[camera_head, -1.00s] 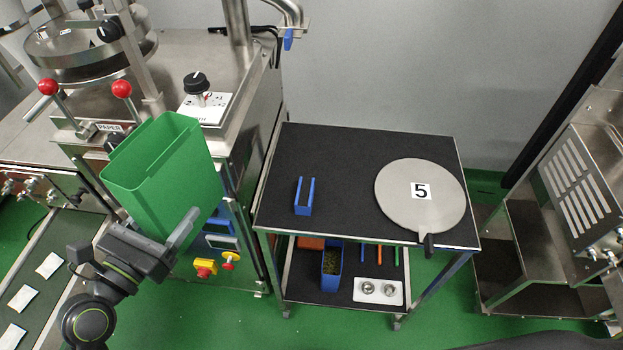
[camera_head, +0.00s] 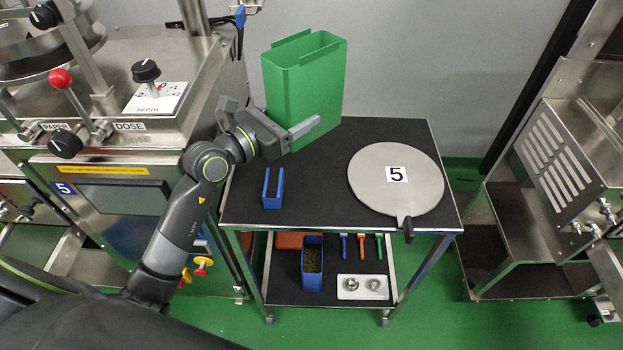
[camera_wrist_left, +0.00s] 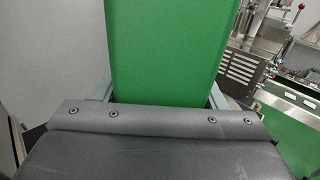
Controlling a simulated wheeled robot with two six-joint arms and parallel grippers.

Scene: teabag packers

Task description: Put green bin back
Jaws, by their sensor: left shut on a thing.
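The green bin (camera_head: 303,88) is upright, tall and open at the top, over the back left part of the black-topped cart (camera_head: 330,205). I cannot tell whether its base touches the cart top. My left gripper (camera_head: 296,135) is shut on the bin's lower part, with one finger showing along its near side. In the left wrist view the green bin (camera_wrist_left: 160,50) fills the space between the fingers. My right gripper is not in view.
A round grey disc marked 5 (camera_head: 390,195) lies on the cart's right half. A small blue holder (camera_head: 272,190) stands at the front left. The lower shelf holds a blue container (camera_head: 312,265) and a white tray (camera_head: 361,288). Steel machines stand on both sides.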

